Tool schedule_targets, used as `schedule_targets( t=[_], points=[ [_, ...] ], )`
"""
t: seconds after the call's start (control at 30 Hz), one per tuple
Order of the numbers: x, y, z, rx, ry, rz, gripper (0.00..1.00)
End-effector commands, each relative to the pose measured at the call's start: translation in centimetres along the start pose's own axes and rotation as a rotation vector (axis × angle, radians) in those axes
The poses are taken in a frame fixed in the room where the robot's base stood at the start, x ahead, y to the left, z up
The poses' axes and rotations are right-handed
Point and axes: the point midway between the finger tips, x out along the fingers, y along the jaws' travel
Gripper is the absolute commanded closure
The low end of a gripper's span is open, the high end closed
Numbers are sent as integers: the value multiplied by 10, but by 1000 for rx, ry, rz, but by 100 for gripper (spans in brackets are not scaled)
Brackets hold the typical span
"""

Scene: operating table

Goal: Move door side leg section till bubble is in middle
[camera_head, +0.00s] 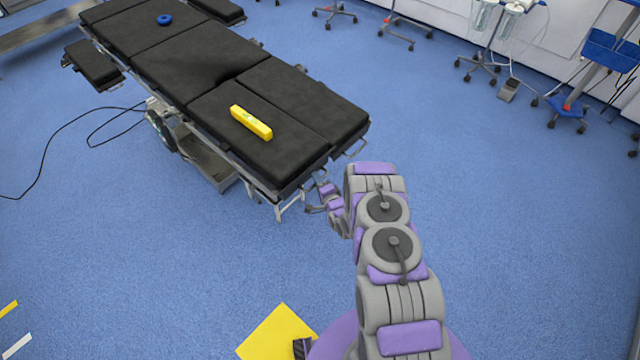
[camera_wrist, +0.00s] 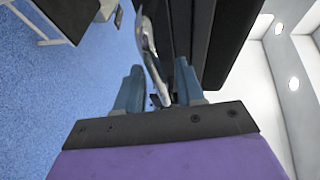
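The operating table's black leg end has two sections side by side. The left leg section (camera_head: 225,115) carries a yellow spirit level (camera_head: 251,123); its bubble is too small to read. The right leg section (camera_head: 310,90) is bare. I cannot tell which is the door side one. My gripper (camera_head: 318,195) is at the near end of the left section, beside its lower right corner. In the wrist view, my gripper's two fingers (camera_wrist: 158,75) stand apart, with a curved metal handle (camera_wrist: 149,45) between them. A gap shows around the handle. Black padding (camera_wrist: 223,35) lies just beyond.
A blue ring (camera_head: 165,19) lies on the far end of the table. The table base (camera_head: 200,155) and a black cable (camera_head: 65,140) are on the left. Wheeled stands (camera_head: 490,60) and a blue cart (camera_head: 610,50) stand at the back right. The floor around is open.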

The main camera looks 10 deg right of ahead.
Motion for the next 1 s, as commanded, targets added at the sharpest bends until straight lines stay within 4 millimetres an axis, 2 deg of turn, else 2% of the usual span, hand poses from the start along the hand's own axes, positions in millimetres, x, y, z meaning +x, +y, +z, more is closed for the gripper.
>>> schedule_targets(
  t=[0.13, 0.27, 0.7, 1.0],
  points=[
    [-8, 0, -1, 0, 1, 1, 62],
    [-27, 0, -2, 2, 2, 4, 62],
    [-124, 0, -2, 6, 4, 5, 62],
    [-162, 1, -2, 1, 3, 2, 62]
  ],
)
